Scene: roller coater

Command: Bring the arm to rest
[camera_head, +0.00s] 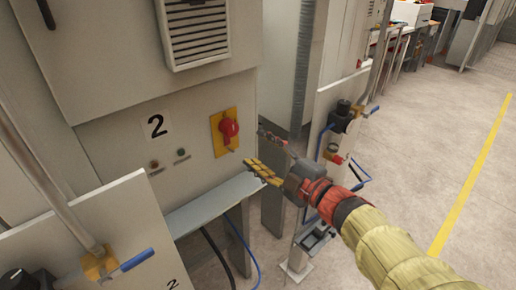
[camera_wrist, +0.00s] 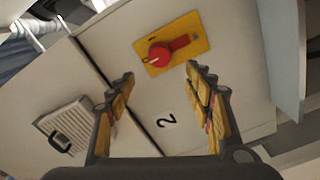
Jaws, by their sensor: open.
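My gripper (camera_head: 266,157) is at the centre of the head view, in front of a grey cabinet marked with a 2. Its two padded fingers stand apart with nothing between them, as the wrist view (camera_wrist: 160,85) shows. A red rotary switch (camera_head: 229,128) on a yellow plate (camera_head: 217,142) sits on the cabinet just left of my gripper, apart from it. In the wrist view, the red switch (camera_wrist: 163,53) lies beyond the fingertips. My arm (camera_head: 390,245) reaches in from the lower right.
A grey ledge (camera_head: 205,205) juts out below the switch. A machine stand with a black knob (camera_head: 340,118) and blue handles is just behind my gripper. A panel with a blue handle (camera_head: 137,259) is at lower left. Open floor (camera_head: 440,130) lies to the right.

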